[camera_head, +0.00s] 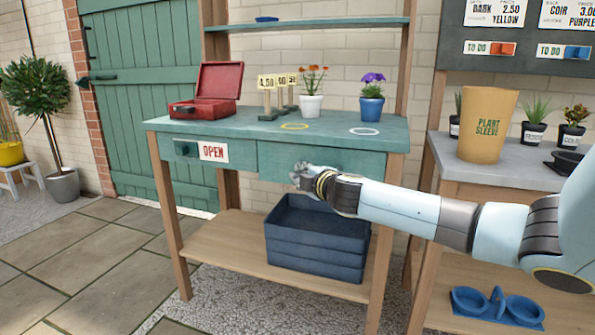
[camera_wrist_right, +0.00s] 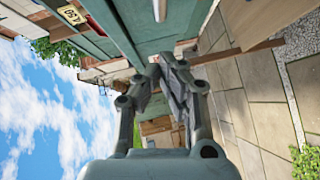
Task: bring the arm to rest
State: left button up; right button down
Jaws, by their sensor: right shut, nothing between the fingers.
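My right arm reaches in from the right in the head view. My right gripper (camera_head: 299,175) is shut and empty in front of the potting bench (camera_head: 200,126), at the height of its drawers and above the dark blue crate (camera_head: 315,255). In the right wrist view the fingertips of the same gripper (camera_wrist_right: 165,62) meet, with nothing between them. Part of the right-hand drawer front is hidden behind the hand. My left gripper is in neither view.
On the bench top stand a red box (camera_head: 206,110), its lid open, a white pot (camera_head: 311,106) and a blue pot (camera_head: 371,108). A side table (camera_head: 460,160) at right carries a tan plant sleeve (camera_head: 487,125). The paved floor (camera_head: 100,250) at left is clear.

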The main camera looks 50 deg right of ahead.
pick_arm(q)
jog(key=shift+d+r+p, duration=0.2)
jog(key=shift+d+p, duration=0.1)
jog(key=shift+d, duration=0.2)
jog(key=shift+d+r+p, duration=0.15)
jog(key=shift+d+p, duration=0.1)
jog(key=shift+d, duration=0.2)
pick_arm(e)
jog(key=v, duration=0.7)
jog(key=shift+a, duration=0.2)
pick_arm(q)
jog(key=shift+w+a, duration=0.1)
pick_arm(e)
jog(key=shift+r, duration=0.15)
